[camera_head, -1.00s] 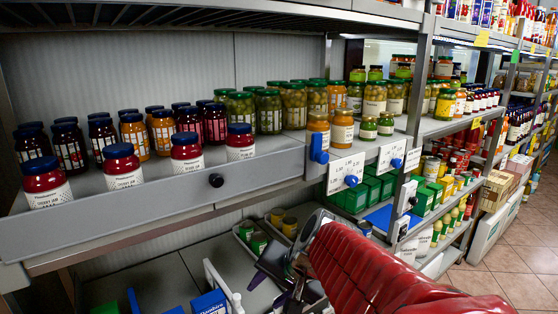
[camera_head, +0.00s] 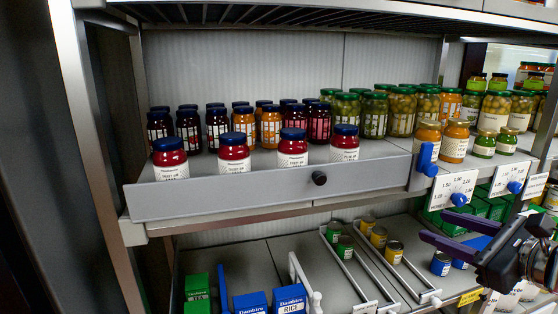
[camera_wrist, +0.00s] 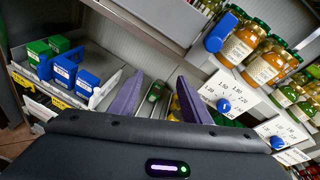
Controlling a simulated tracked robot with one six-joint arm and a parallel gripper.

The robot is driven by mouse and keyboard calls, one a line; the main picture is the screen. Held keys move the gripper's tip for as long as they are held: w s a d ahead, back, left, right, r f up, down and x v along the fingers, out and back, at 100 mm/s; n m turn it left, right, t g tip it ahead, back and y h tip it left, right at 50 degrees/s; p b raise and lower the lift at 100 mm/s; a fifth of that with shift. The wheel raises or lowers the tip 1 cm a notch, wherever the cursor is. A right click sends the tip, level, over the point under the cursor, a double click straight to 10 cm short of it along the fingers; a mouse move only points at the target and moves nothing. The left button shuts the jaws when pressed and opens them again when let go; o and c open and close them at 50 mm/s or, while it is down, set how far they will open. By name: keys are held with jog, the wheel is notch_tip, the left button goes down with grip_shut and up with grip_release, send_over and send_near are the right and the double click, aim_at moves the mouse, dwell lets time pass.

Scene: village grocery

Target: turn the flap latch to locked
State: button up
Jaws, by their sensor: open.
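The flap (camera_head: 250,198) is a long grey panel in front of the red jars on the middle shelf, with a black knob (camera_head: 319,178). A blue latch (camera_head: 427,158) sits just past the flap's right end, its handle standing roughly upright. In the wrist view the blue latch (camera_wrist: 221,32) appears upper right, beyond the fingers. My gripper (camera_head: 437,228) has purple fingers and is open and empty, below and to the right of the latch, apart from it. The wrist view shows both fingers (camera_wrist: 160,80) with a gap between them.
Price cards (camera_head: 455,190) with blue dials (camera_head: 459,200) hang on the shelf edge right of the latch. Glass jars (camera_head: 456,140) stand close behind it. Below are cans (camera_head: 394,252), dividers and blue boxes (camera_head: 290,300). The space before the flap is clear.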

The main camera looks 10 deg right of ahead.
aim_at(434, 172)
jog(key=s+d+r+m+t+h, duration=0.1)
jog(key=s+d+r+m+t, duration=0.2)
jog(key=r, duration=0.4)
jog(key=shift+s+d+m+h, duration=0.3)
jog(key=shift+s+d+m, duration=0.2)
jog(key=shift+s+d, duration=0.45)
jog(key=shift+w+d, duration=0.1)
jog(key=shift+w, duration=0.15)
jog(key=shift+w+a, duration=0.15)
jog(key=shift+w, duration=3.25)
jog(key=shift+w+a, duration=0.15)
jog(key=shift+w, duration=3.25)
jog(key=c, duration=1)
